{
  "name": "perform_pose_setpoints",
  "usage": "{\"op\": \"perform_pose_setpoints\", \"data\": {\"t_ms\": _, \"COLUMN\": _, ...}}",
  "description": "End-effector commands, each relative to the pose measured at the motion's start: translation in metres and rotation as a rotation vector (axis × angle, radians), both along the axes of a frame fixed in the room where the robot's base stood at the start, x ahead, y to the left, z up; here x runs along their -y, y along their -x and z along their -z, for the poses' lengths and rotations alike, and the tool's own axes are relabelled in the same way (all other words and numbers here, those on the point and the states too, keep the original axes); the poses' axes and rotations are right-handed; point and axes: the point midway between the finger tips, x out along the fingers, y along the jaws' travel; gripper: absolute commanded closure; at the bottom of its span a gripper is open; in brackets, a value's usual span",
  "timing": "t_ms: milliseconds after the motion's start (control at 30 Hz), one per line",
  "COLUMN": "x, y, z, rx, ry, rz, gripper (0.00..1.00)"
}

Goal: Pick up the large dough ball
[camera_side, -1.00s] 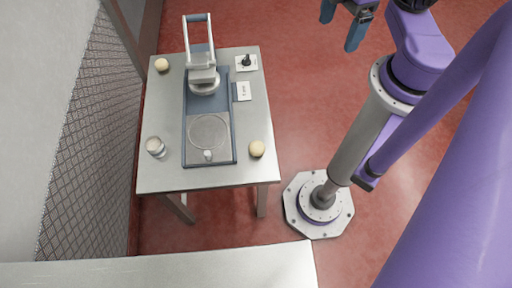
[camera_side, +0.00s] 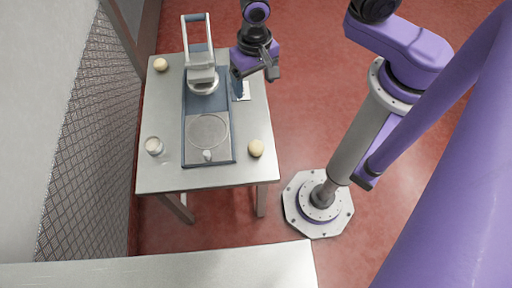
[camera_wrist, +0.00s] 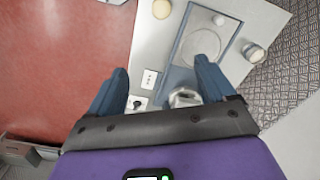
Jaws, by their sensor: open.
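Two pale dough balls are on the steel table. One (camera_side: 256,148) is near the front right corner and also shows at the top edge of the wrist view (camera_wrist: 161,8). The other (camera_side: 161,65) is at the back left corner. The front one looks slightly larger, but it may just be nearer the camera. My gripper (camera_side: 256,78) is open and empty above the table's back right edge, well behind the front ball and apart from both. In the wrist view its two blue fingers (camera_wrist: 161,75) are spread wide.
A blue-based press (camera_side: 222,148) with a round plate and a tall handle (camera_side: 198,48) fills the table's middle, close to my gripper. A small jar (camera_side: 154,146) stands at the front left. A white labelled card (camera_side: 244,92) is partly hidden by my gripper. A mesh wall (camera_side: 90,130) is at left.

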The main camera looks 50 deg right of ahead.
Motion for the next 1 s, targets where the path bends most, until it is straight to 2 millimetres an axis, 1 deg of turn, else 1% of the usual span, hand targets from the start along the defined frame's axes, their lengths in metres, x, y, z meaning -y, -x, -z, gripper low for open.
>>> {"op": "perform_pose_setpoints", "data": {"t_ms": 33, "x": -0.003, "y": 0.000, "z": 0.011, "rx": -0.008, "ry": 0.008, "rz": 0.078, "gripper": 0.17}}
{"op": "perform_pose_setpoints", "data": {"t_ms": 167, "x": -0.011, "y": -0.001, "z": 0.036, "rx": -0.011, "ry": 0.009, "rz": 0.296, "gripper": 0.17}}
{"op": "perform_pose_setpoints", "data": {"t_ms": 300, "x": -0.016, "y": 0.003, "z": 0.062, "rx": -0.013, "ry": 0.010, "rz": 0.532, "gripper": 0.17}}
{"op": "perform_pose_setpoints", "data": {"t_ms": 400, "x": -0.019, "y": 0.009, "z": 0.079, "rx": -0.014, "ry": 0.011, "rz": 0.690, "gripper": 0.17}}
{"op": "perform_pose_setpoints", "data": {"t_ms": 533, "x": -0.020, "y": 0.017, "z": 0.095, "rx": -0.014, "ry": 0.010, "rz": 0.856, "gripper": 0.17}}
{"op": "perform_pose_setpoints", "data": {"t_ms": 700, "x": -0.021, "y": 0.023, "z": 0.105, "rx": -0.012, "ry": 0.007, "rz": 0.971, "gripper": 0.17}}
{"op": "perform_pose_setpoints", "data": {"t_ms": 867, "x": -0.021, "y": 0.024, "z": 0.114, "rx": -0.012, "ry": 0.006, "rz": 0.994, "gripper": 0.17}}
{"op": "perform_pose_setpoints", "data": {"t_ms": 1000, "x": -0.020, "y": 0.024, "z": 0.129, "rx": -0.013, "ry": 0.008, "rz": 0.992, "gripper": 0.17}}
